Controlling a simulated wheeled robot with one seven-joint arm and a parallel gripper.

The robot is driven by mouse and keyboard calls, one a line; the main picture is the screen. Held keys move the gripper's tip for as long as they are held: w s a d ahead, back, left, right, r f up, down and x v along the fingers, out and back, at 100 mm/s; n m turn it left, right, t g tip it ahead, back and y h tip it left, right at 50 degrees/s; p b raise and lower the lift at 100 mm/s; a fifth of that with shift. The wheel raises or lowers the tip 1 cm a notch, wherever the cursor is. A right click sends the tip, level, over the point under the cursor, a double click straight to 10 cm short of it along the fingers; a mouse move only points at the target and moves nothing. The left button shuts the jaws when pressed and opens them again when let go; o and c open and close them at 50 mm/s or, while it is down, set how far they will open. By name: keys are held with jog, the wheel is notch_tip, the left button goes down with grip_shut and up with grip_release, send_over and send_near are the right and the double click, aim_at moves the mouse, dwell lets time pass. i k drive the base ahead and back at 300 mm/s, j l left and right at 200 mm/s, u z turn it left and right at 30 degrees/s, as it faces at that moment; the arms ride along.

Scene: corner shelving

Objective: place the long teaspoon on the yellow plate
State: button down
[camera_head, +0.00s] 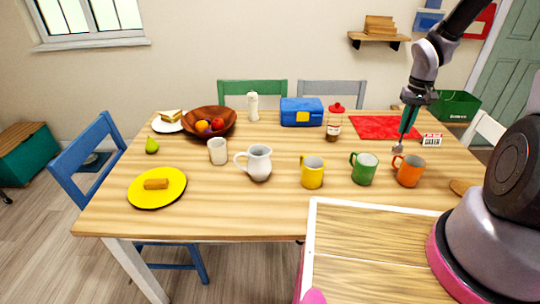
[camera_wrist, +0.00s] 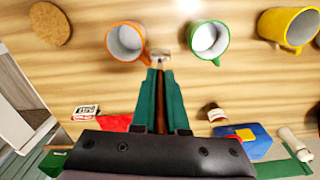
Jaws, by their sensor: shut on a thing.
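My gripper (camera_head: 406,128) is over the right part of the table, shut on the long teaspoon (camera_head: 398,149). The spoon points down, its pale metal end beside the orange mug. In the wrist view my gripper (camera_wrist: 160,75) has its green fingers on either side of the spoon's brown handle, with the spoon's metal end (camera_wrist: 160,54) past the tips. I cannot tell whether the spoon touches the table. The yellow plate (camera_head: 141,197) lies at the table's front left with a brown roll (camera_head: 156,184) on it.
A white jug (camera_head: 259,163) and white cup (camera_head: 217,151) stand nearer the plate. A fruit bowl (camera_head: 195,121) is behind. Bare table lies along the front edge.

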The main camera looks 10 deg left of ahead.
aim_at(154, 192)
jog(key=k+j+u, duration=0.15)
jog(key=k+u, duration=0.3)
jog(key=k, duration=0.15)
jog(key=i+j+u, duration=0.45)
jog(key=u, duration=0.25)
jog(key=i+j+u, duration=0.15)
jog(key=i+u, duration=0.2)
jog(key=k, duration=0.05)
